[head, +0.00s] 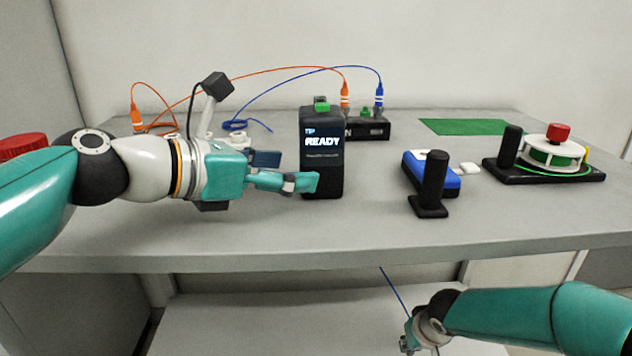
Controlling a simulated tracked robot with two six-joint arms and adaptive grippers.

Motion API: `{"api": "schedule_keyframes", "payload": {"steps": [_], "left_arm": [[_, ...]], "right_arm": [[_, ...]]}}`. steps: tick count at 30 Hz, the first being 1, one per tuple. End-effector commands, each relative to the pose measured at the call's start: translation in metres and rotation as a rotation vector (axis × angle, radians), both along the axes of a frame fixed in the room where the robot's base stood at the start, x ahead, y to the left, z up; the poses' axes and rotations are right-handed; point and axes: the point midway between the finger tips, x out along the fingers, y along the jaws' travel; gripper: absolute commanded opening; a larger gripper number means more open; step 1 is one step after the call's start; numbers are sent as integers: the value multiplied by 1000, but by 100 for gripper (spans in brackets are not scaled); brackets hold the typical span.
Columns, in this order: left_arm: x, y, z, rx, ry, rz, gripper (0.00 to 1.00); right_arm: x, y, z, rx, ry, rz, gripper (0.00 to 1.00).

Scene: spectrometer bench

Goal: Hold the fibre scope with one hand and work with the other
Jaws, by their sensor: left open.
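The fibre scope, seemingly the black upright device (322,150) with a screen reading "TIP READY" and a green piece on top, stands on the bench in the head view. My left gripper (302,181) is open at the scope's lower left side. One teal finger overlaps the scope's left edge in the picture; I cannot tell whether it touches. My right gripper (412,344) is low at the bottom of the view, in front of and below the bench edge. Its fingers are mostly hidden, so its opening does not show.
Behind the scope, a black box (366,131) carries orange and blue fibre plugs with looping cables. To the right are a blue and white device (430,173), a black post (433,182), a reel on a black base (543,170) and a green mat (462,127). The front bench strip is clear.

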Motion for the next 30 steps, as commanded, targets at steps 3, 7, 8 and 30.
{"api": "schedule_keyframes", "payload": {"steps": [3,7,8,30], "left_arm": [[9,-15,-4,0,1,-2,79],[18,-27,-8,0,1,-2,79],[19,-30,-9,0,1,-3,79],[27,-43,-17,2,2,-4,64]], "right_arm": [[0,0,3,0,-1,-1,0],[0,-1,9,0,0,-1,0],[0,-1,10,0,0,-1,0],[-1,-2,13,0,0,-3,0]]}}
